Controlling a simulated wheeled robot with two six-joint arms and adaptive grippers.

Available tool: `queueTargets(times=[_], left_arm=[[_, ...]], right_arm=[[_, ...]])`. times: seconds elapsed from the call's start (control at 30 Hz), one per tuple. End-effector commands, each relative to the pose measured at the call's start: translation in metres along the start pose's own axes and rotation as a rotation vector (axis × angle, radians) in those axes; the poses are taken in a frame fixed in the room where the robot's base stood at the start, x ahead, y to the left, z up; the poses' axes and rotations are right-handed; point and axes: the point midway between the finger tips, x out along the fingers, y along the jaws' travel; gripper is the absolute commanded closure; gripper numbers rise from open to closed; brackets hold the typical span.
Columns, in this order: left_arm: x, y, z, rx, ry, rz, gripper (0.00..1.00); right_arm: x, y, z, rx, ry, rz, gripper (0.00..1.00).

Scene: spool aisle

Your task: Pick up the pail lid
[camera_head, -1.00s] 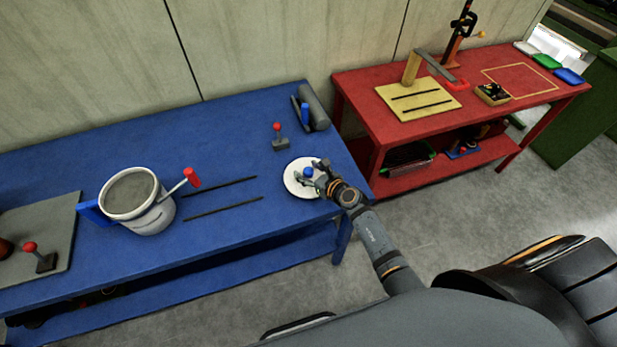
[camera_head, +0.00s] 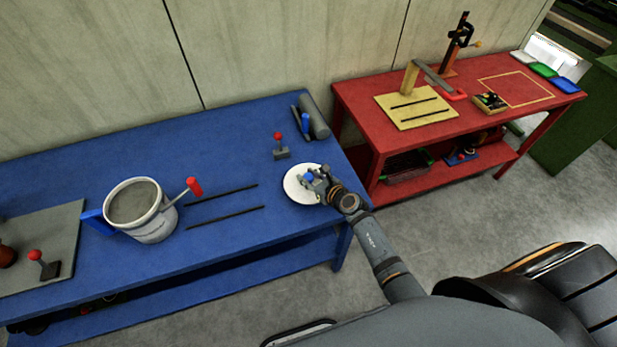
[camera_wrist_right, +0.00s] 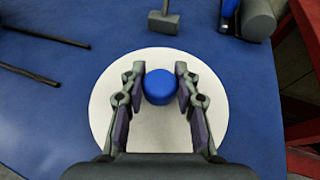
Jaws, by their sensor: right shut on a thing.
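The pail lid (camera_head: 296,191) is a white disc with a blue knob (camera_wrist_right: 159,87) at its centre, at the right end of the blue table. It also shows in the right wrist view (camera_wrist_right: 110,100). My right gripper (camera_head: 312,178) is at the knob, with one finger on each side of it and shut on it. In the head view the gripper covers part of the lid. I cannot tell whether the lid touches the table. The white pail (camera_head: 152,226), open at the top, stands on the same table to the left. My left gripper is not in view.
A red-knobbed lever (camera_head: 280,146) and grey cylinders (camera_head: 315,116) stand behind the lid. Two dark rods (camera_head: 224,217) lie between pail and lid. A red-handled bar (camera_head: 184,192) is beside the pail. The red table (camera_head: 365,100) stands to the right.

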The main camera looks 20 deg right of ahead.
Motion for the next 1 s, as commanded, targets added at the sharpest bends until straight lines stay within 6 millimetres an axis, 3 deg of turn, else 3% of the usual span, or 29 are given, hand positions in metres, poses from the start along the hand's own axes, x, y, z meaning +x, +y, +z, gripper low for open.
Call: queueTargets(times=[0.03, 0.3, 0.47, 0.5, 0.63, 0.87, 1.0], left_arm=[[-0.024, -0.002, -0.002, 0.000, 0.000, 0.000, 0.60], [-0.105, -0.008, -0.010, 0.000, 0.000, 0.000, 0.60], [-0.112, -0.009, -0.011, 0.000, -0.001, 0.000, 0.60], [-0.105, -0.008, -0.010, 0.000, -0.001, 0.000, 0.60], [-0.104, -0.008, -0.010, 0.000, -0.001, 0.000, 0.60], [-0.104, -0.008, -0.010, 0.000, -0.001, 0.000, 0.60], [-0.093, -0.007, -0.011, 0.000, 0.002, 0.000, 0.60]], right_arm=[[-0.009, 0.000, 0.023, 0.000, -0.002, 0.000, 1.00], [-0.072, 0.037, 0.070, 0.004, 0.000, 0.000, 1.00], [-0.106, 0.068, 0.063, 0.004, 0.000, -0.001, 1.00], [-0.111, 0.074, 0.059, 0.004, -0.002, 0.000, 1.00], [-0.128, 0.087, 0.062, 0.003, -0.002, -0.001, 1.00], [-0.138, 0.095, 0.064, 0.001, -0.002, -0.001, 1.00], [-0.134, 0.095, 0.053, 0.000, -0.001, 0.000, 1.00]])
